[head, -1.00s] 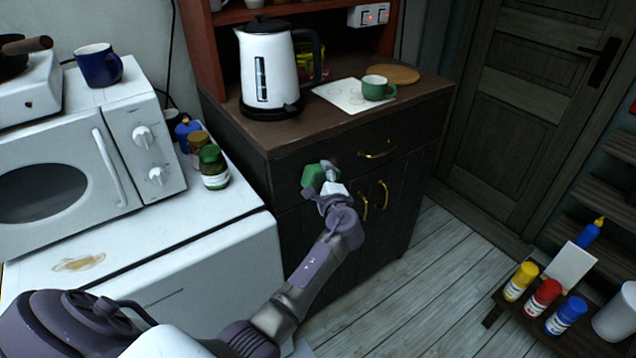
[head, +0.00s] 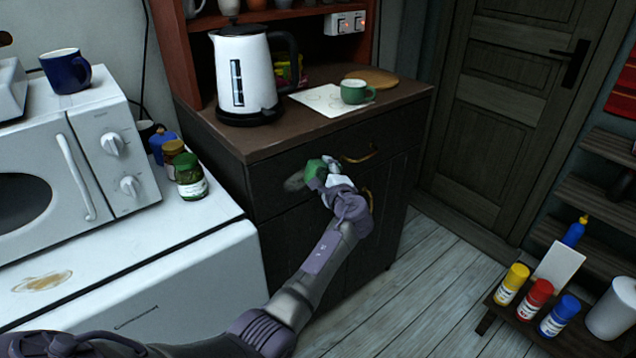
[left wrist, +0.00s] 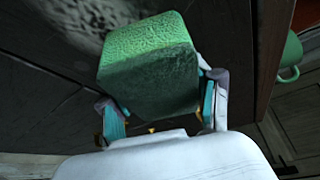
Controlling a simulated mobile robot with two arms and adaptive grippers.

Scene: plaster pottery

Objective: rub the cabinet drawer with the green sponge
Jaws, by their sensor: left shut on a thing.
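My left gripper (head: 327,180) is shut on the green sponge (head: 314,170) in front of the cabinet drawer (head: 345,150). In the left wrist view the sponge (left wrist: 150,65) is a green block between the two fingers of the gripper (left wrist: 160,108). The drawer front is dark, with a brass handle (head: 360,157) to the right of the sponge. A pale smudge (head: 294,182) shows on the drawer just left of the sponge, and it also shows in the left wrist view (left wrist: 95,22). I cannot tell whether the sponge touches the drawer. My right gripper is not in view.
A white kettle (head: 243,75), a paper sheet (head: 318,100) and a green cup (head: 356,92) stand on the cabinet top. A white microwave (head: 85,160) is at the left. Paint bottles (head: 535,298) stand on a low shelf at the right. The floor between is clear.

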